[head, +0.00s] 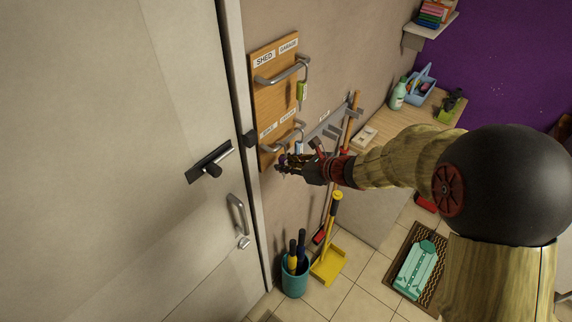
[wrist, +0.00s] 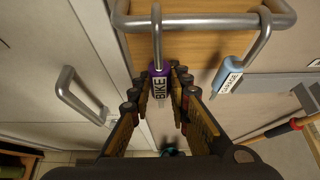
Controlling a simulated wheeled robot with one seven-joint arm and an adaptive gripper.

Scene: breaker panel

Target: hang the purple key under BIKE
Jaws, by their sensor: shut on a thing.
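The purple key (wrist: 160,69), with a white tag reading BIKE, is between the fingertips of my gripper (wrist: 160,86) in the wrist view. My gripper is shut on it. A grey metal hook runs up from the key across the lower rail (wrist: 205,22); whether the hook rests on the rail I cannot tell. In the head view my gripper (head: 284,163) is at the bottom of the wooden key board (head: 274,95), and the key is mostly hidden. The board's lower left label (head: 268,131) is too blurred to read surely.
A blue key (wrist: 228,73) hangs on the right of the lower rail. A green key (head: 302,91) hangs from the upper rail. The door (head: 130,150) with its handle is left of the board. A grey tool rack (head: 328,126) is to the right, and a teal bin (head: 295,277) stands below.

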